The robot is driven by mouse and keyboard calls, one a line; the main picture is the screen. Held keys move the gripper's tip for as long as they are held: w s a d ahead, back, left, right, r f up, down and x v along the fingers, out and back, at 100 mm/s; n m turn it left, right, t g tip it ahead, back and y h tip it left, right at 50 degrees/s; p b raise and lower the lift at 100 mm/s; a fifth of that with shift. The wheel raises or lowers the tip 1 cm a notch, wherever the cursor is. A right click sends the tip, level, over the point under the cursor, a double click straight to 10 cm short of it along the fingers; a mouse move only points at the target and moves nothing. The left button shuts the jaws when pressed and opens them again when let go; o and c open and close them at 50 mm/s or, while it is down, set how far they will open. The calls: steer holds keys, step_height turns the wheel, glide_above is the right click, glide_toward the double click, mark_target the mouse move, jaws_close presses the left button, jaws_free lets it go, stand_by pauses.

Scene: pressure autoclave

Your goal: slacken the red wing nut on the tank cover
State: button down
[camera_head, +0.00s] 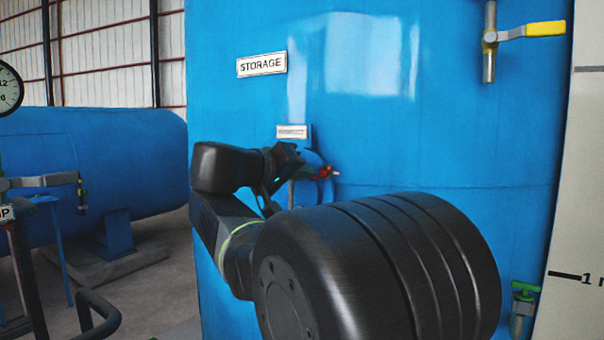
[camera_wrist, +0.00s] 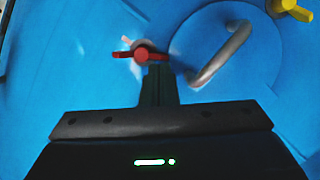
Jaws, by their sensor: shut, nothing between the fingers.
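The red wing nut (camera_wrist: 143,55) is in the upper middle of the wrist view, its two wings spread roughly left and right. It also shows small in the head view (camera_head: 326,172), just right of my gripper. It sits by the edge of a round blue cover (camera_wrist: 225,50) with a curved metal handle (camera_wrist: 222,56). My gripper (camera_wrist: 158,72) is shut with nothing in it. Its fingertips point at the wing nut and appear just below it in the wrist view; I cannot tell whether they touch it. In the head view my arm hides most of the cover.
The blue storage tank (camera_head: 440,120) fills the background, with a STORAGE sign (camera_head: 262,64). A yellow-handled valve (camera_head: 530,30) is at upper right and a green-handled valve (camera_head: 524,292) at lower right. A yellow knob (camera_wrist: 290,8) is near the cover. A gauge (camera_head: 8,88) stands at left.

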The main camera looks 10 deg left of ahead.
steer(key=shift+f+n, duration=0.15)
steer(key=shift+n, duration=0.25)
steer(key=n, duration=0.1)
steer(key=f+n+h+b, duration=0.1)
steer(key=n, duration=0.2)
steer(key=n+b, duration=0.1)
steer(key=n, duration=0.1)
steer(key=f+n+t+h, duration=0.1)
steer(key=shift+s+d+f+n, duration=0.1)
steer(key=shift+s+d+n, duration=0.05)
steer(key=shift+d+n, duration=0.25)
steer(key=n, duration=0.3)
steer(key=d+n+t, duration=0.1)
steer(key=n, duration=0.1)
steer(key=shift+s+f+h+b, duration=0.2)
steer(key=shift+f+h+b, duration=0.1)
steer(key=shift+f+b, duration=0.1)
steer(key=shift+s+d+f+n+t, duration=0.1)
steer(key=shift+d+n+t, duration=0.15)
steer(key=shift+n, duration=0.7)
steer(key=shift+s+d+n+t, duration=0.1)
steer(key=shift+n+t, duration=0.25)
steer(key=shift+n, duration=0.65)
steer(key=shift+s+d+f+n+t, duration=0.1)
steer(key=shift+d+n+t, duration=0.15)
steer(key=shift+n, duration=0.7)
steer(key=shift+b, duration=0.3)
steer(key=shift+d+r, duration=0.1)
steer(key=shift+d, duration=0.05)
steer(key=shift+s, duration=0.1)
